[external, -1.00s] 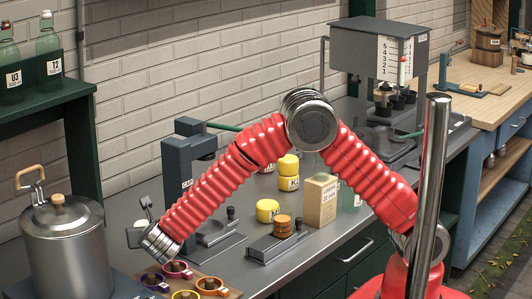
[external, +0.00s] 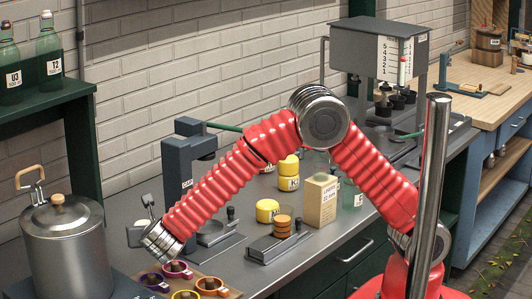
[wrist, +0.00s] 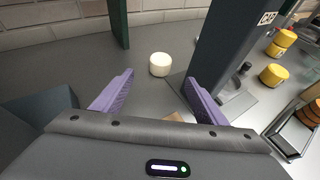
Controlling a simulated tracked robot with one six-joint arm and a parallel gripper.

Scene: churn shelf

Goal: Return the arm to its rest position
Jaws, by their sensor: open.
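My red ribbed arm (external: 225,180) reaches left over the grey counter, bent at a high elbow. In the external view the wrist end (external: 160,240) hangs low beside the capping press, above the board with coloured rings; the fingers are hardly visible there. In the wrist view my gripper (wrist: 157,92) is open, its two purple fingers wide apart with nothing between them. A white round lid or jar (wrist: 160,64) stands on the counter beyond the fingertips, apart from them.
A dark press (external: 182,175) stands just behind my wrist. A steel churn (external: 62,245) stands at left. Coloured rings (external: 178,270) lie below. Yellow jars (external: 267,210), a carton (external: 319,200) and a disc stack (external: 282,226) stand under my arm. A dispenser (external: 375,55) is at back right.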

